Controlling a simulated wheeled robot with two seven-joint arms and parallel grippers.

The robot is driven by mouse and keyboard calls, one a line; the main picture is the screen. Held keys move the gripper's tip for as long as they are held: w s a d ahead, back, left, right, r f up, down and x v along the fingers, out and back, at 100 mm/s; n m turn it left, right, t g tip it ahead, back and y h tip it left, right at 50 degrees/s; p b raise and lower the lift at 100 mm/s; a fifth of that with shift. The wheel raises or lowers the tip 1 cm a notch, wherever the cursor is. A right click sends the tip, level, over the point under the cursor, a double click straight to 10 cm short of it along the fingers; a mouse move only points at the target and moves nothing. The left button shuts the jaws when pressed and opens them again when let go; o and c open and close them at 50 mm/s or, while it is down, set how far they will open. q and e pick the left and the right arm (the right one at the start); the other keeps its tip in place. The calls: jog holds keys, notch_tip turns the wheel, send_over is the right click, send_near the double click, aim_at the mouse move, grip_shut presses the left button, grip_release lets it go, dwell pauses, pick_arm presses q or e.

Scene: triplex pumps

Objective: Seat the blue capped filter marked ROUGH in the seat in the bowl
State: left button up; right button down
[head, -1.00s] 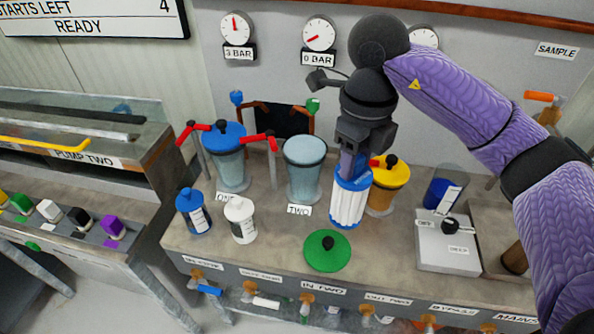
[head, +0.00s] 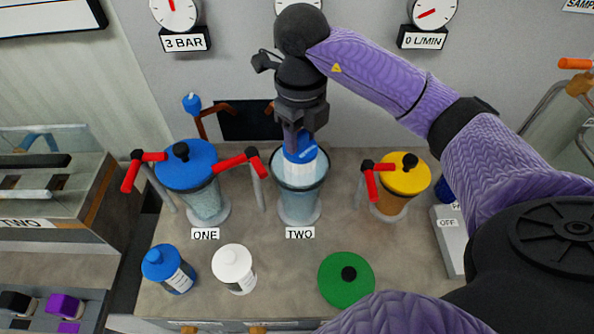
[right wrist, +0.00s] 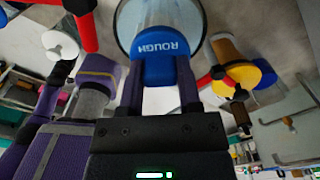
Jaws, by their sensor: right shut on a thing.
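The filter (head: 298,168) has a blue cap and a white pleated body. The word ROUGH shows on its cap (right wrist: 166,55) in the right wrist view. My right gripper (head: 301,140) is shut on the cap from above, and its fingers also show in the right wrist view (right wrist: 164,85). The filter looks upright, with its lower part inside the mouth of the clear open bowl (head: 300,208) behind the label TWO. The seat is hidden, so I cannot tell whether the filter touches it.
Blue-lidded bowl ONE (head: 205,200) and its red handles (head: 240,160) stand left. A yellow-lidded bowl (head: 404,176) with a red handle stands right. A blue-capped bottle (head: 168,268), white canister (head: 234,268) and green lid (head: 346,278) lie in front.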

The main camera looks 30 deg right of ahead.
aim_at(300, 169)
notch_tip(300, 169, down, 5)
jog(key=shift+b, duration=0.45)
notch_tip(300, 169, down, 4)
jog(key=shift+r+b, duration=0.1)
jog(key=shift+b, duration=0.45)
jog(key=shift+c, duration=1.4)
grip_release()
notch_tip(300, 169, up, 12)
jog(key=p, duration=0.3)
jog(key=shift+r, duration=0.1)
